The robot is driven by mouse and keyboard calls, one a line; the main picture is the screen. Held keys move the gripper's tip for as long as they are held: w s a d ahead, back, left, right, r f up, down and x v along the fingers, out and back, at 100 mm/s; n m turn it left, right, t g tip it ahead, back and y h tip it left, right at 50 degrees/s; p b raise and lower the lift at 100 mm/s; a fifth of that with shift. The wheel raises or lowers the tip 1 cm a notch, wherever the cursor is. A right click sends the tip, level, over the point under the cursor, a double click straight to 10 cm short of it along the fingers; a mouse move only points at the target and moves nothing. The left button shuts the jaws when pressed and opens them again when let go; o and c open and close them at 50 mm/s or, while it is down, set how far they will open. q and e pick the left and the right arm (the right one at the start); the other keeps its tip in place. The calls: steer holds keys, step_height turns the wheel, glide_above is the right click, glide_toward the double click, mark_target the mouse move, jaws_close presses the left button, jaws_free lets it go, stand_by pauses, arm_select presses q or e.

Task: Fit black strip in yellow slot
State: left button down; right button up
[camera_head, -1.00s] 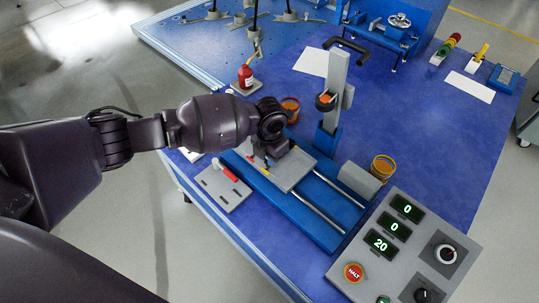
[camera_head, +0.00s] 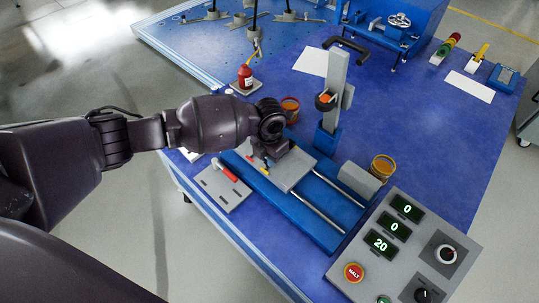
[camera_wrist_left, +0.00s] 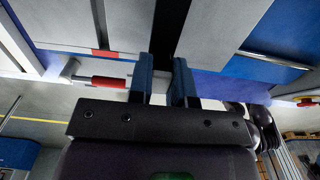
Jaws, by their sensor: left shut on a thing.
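My left gripper (camera_head: 267,160) is low over a grey plate (camera_head: 292,173) on the blue rail fixture on the table. In the left wrist view its two blue fingers (camera_wrist_left: 164,82) are shut on a black strip (camera_wrist_left: 171,30), which runs away from between the fingertips, between pale grey surfaces. A small yellow mark (camera_head: 266,169) shows just below the gripper in the head view. I cannot make out the slot itself or whether the strip is in it, since the gripper and wrist cover that spot. My right gripper is not in view.
A slotted grey plate (camera_head: 219,187) lies beside the fixture, near a red handle (camera_head: 229,173). A control box (camera_head: 405,250) sits at the front right.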

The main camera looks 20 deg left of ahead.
arm_select(q)
steer(key=shift+f+b, duration=0.35)
steer(key=shift+f, duration=0.65)
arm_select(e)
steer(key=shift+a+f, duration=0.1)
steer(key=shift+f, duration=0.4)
arm_select(q)
steer(key=c, duration=1)
jaws_free()
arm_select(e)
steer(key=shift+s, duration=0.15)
arm_select(q)
steer(key=shift+o, duration=0.2)
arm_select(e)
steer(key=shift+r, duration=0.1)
arm_select(q)
steer(key=r, duration=0.2)
steer(key=r+p, duration=0.1)
steer(key=r, duration=0.1)
steer(key=shift+w, duration=0.2)
step_height(320, 180, up, 6)
steer(key=shift+s+f+p, duration=0.1)
steer(key=shift+f+p, duration=0.1)
steer(key=shift+p, duration=0.75)
steer(key=shift+s+r, duration=0.1)
steer(key=shift+r, duration=0.6)
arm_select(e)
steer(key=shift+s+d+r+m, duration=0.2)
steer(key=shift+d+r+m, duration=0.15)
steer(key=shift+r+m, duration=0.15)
